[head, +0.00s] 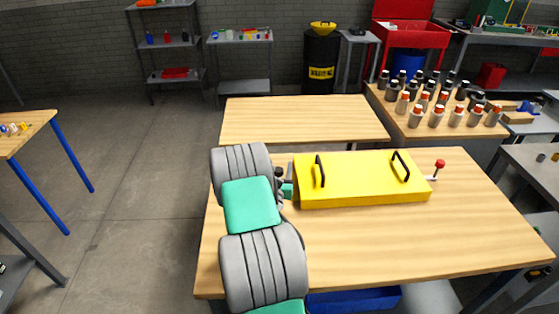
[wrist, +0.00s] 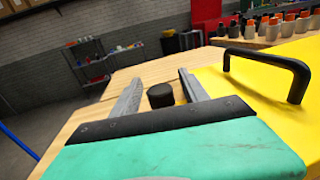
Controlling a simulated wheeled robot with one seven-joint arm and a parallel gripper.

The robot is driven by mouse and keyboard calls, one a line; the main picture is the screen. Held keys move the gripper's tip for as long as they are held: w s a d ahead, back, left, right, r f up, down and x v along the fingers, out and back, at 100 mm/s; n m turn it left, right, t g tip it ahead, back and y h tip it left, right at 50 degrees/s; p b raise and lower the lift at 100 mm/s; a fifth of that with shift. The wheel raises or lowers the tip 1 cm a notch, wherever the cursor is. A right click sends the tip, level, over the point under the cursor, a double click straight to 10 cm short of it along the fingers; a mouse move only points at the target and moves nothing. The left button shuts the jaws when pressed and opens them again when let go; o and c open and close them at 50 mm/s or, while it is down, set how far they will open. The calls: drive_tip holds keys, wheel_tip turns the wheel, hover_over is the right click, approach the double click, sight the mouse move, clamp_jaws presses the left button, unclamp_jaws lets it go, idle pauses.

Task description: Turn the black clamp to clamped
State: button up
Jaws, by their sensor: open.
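The black clamp shows in the wrist view as a round black knob (wrist: 160,95) between my gripper's two fingers. My gripper (wrist: 159,77) is open, with one grey finger on each side of the knob. I cannot tell whether either finger touches it. The rest of the clamp is hidden behind my gripper's body, so its lever position is unclear.
The yellow box has two black handles (head: 399,165) on top; one is close right of my gripper in the wrist view (wrist: 268,68). A red-knobbed lever (head: 439,165) is at its right end. Bare wooden tabletop (head: 420,235) lies in front.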

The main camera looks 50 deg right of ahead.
drive_tip(key=shift+x, duration=0.9)
clamp_jaws()
